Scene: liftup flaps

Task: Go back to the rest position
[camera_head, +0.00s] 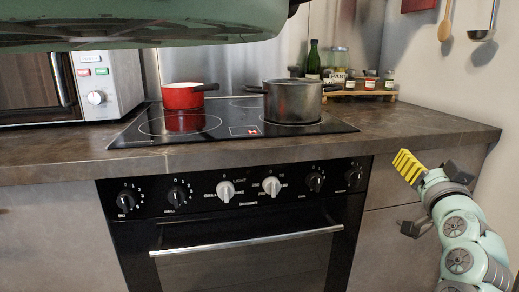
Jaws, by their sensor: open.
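My gripper (424,184) is at the right of the head view, at the end of my pale green arm, in front of the right end of the counter. It is open. Its dark parts spread to either side, and a yellow ridged piece shows at its front. I see nothing held in it. The rest position itself is not marked in the view.
A black cooktop (345,127) carries a red pot (183,97) and a metal pot (293,101). Below is an oven with a handle (245,241). A microwave (124,81) stands left; bottles and jars (369,80) stand behind. The counter's right end (440,128) is clear.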

